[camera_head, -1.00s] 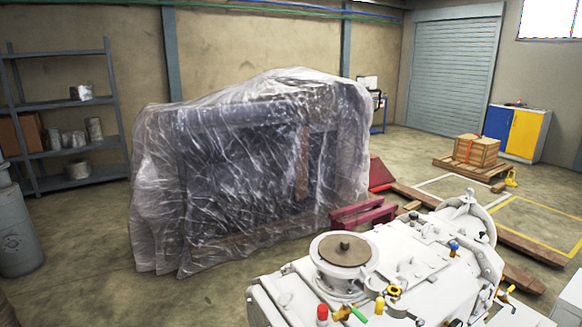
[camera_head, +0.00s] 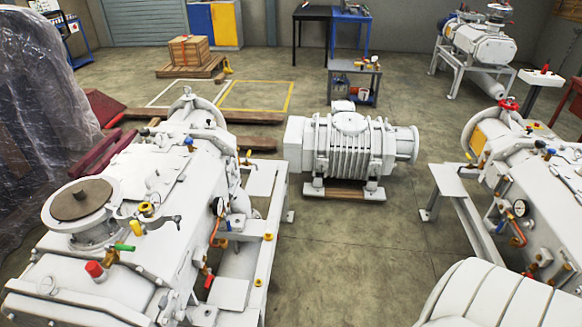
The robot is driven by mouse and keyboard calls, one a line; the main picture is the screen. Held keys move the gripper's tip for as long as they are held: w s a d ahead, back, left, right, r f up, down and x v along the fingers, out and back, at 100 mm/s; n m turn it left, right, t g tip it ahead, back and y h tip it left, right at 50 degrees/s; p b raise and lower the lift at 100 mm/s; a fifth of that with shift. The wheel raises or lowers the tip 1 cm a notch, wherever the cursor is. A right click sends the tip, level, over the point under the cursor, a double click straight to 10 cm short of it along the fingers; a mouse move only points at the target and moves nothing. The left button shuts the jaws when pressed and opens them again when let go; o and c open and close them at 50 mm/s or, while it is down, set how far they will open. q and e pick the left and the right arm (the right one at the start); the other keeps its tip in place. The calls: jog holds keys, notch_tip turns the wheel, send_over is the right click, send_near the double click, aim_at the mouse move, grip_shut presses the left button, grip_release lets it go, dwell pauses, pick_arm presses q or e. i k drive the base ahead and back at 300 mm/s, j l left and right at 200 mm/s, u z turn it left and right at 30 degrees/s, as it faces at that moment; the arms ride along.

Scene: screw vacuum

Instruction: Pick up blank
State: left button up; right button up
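A flat brown disc (camera_head: 76,206), which looks like the blank, lies on top of the round white flange (camera_head: 85,232) of the large white pump (camera_head: 160,190) at the left. A small dark knob stands up from the disc's middle. Neither of my grippers shows in the head view.
A ribbed white pump (camera_head: 346,150) stands on a wooden base at the middle, and another white machine (camera_head: 540,170) stands at the right. A plastic-wrapped bulk (camera_head: 40,100) is at the left edge. Bare floor (camera_head: 350,250) lies between the machines. A grey cart (camera_head: 354,80) stands behind.

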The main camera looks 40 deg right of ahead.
aim_at(268, 236)
jog(key=z, duration=1.05)
jog(key=i+l+u, duration=0.1)
jog(key=i+l, duration=0.25)
jog(key=l, duration=0.25)
jog(key=i+l+u, duration=0.15)
jog(key=i+l, duration=0.05)
jog(key=l, duration=0.1)
